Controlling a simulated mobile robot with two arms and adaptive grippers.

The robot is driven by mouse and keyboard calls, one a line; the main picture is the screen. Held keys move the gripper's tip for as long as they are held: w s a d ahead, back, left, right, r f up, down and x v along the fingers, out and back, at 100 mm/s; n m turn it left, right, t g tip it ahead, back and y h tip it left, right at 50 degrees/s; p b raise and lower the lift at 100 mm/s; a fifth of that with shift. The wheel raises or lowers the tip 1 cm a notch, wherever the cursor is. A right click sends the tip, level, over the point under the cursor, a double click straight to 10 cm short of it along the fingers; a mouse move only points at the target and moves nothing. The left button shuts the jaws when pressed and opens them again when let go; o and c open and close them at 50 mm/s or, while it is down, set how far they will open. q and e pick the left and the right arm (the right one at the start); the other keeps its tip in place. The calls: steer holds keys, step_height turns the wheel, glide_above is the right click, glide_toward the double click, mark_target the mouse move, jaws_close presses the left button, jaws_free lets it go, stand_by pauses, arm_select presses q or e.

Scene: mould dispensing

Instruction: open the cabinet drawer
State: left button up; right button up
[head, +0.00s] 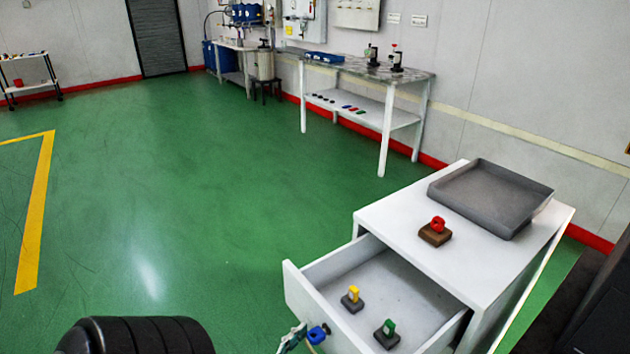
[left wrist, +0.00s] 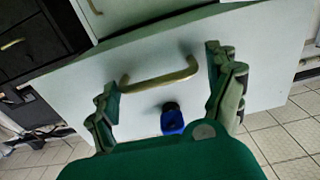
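The white cabinet (head: 400,213) stands at the lower right with its top drawer (head: 293,284) pulled out. The drawer front (left wrist: 260,60) fills much of the left wrist view. It bears a brass bar handle (left wrist: 160,79) and a blue key-like piece (left wrist: 172,120), which also shows in the head view (head: 317,333). My left gripper (left wrist: 162,70) is open, its green fingers spread on either side of the handle. I cannot tell whether they touch it. In the head view only a bit of it (head: 292,339) shows at the bottom edge. My right gripper is not in view.
Inside the drawer are a yellow-topped piece (head: 352,298) and a green-topped piece (head: 387,334). A red-topped piece (head: 436,231) and a grey tray (head: 490,200) rest on the cabinet. A white workbench (head: 375,72) stands at the back wall. The green floor to the left is clear.

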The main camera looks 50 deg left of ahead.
arm_select(q)
steer(key=s, duration=1.2)
steer(key=shift+a, duration=0.45)
steer(key=shift+f, duration=0.1)
